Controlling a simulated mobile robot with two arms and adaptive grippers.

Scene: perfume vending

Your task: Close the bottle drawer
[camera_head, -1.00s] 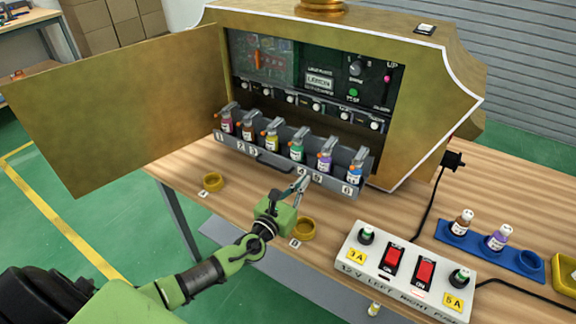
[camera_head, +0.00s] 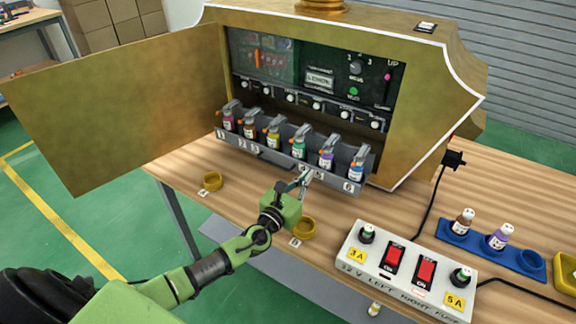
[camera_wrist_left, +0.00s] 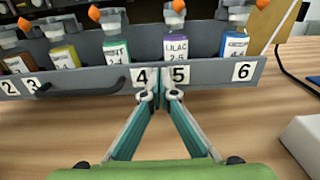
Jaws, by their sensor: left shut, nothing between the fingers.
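The bottle drawer (camera_head: 270,158) is a grey tray with numbered slots along the bottom of the gold machine, and it sticks out of the opening. It holds a row of several small labelled bottles (camera_head: 299,147) with orange-tipped nozzles. My left gripper (camera_head: 305,177) is shut and empty, with its fingertips at the drawer front. In the left wrist view the fingertips (camera_wrist_left: 158,92) are at the lower edge of the drawer front, by labels 4 and 5, and appear to touch it. The black drawer handle (camera_wrist_left: 80,88) is to their left. My right gripper is not shown.
The machine's gold door (camera_head: 120,105) stands open at the left. Yellow rings (camera_head: 213,181) lie on the wooden table. A white switch box (camera_head: 405,270) and a blue bottle rack (camera_head: 480,246) are at the right.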

